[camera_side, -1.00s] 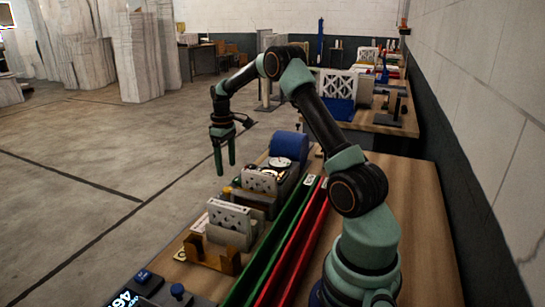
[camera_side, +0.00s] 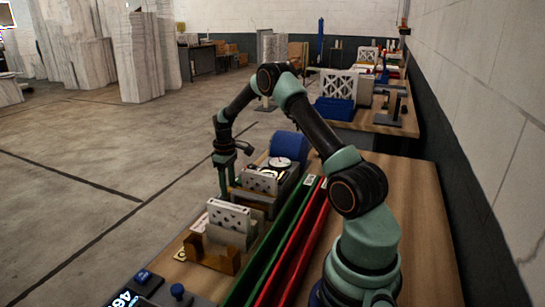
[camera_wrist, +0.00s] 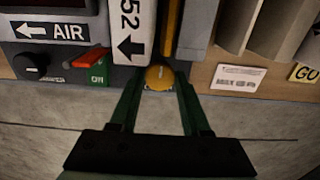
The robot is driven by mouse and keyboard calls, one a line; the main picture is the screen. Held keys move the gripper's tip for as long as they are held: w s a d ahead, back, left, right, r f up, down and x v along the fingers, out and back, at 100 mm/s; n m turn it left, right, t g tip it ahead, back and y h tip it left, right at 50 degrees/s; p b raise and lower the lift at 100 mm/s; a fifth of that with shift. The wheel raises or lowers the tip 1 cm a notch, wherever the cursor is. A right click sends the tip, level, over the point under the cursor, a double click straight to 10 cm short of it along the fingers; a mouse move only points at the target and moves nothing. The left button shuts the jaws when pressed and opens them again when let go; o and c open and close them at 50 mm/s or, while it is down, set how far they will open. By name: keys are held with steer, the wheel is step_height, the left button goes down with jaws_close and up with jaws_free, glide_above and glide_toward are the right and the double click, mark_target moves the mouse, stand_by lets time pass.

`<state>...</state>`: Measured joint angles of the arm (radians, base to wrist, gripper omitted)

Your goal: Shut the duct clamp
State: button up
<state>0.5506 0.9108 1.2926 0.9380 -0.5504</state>
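In the wrist view a round yellow knob (camera_wrist: 160,77) sits at the near end of a yellow bar (camera_wrist: 173,28) on the fixture's front edge. It looks like the clamp's handle, but the clamp's jaw is not clear. My gripper (camera_wrist: 158,80) is open, with its green fingers on either side of the knob. I cannot tell whether they touch it. In the side view my gripper (camera_side: 222,188) points down at the left edge of the fixture, and its fingertips and the knob are hard to make out. The blue duct drum (camera_side: 289,147) stands behind the fixture.
A red lever (camera_wrist: 91,57) marked ON and a black knob (camera_wrist: 31,67) lie left of the fingers. A filter (camera_side: 229,215) stands in a nearer holder. A green rail (camera_side: 284,235) and red rail (camera_side: 302,235) run alongside. Bare floor lies left of the bench.

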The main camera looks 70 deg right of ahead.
jaws_close()
steer(key=m, duration=0.3)
steer(key=shift+m, duration=0.4)
steer(key=m, duration=0.3)
steer(key=shift+m, duration=0.3)
steer(key=m, duration=0.5)
steer(key=shift+m, duration=2.8)
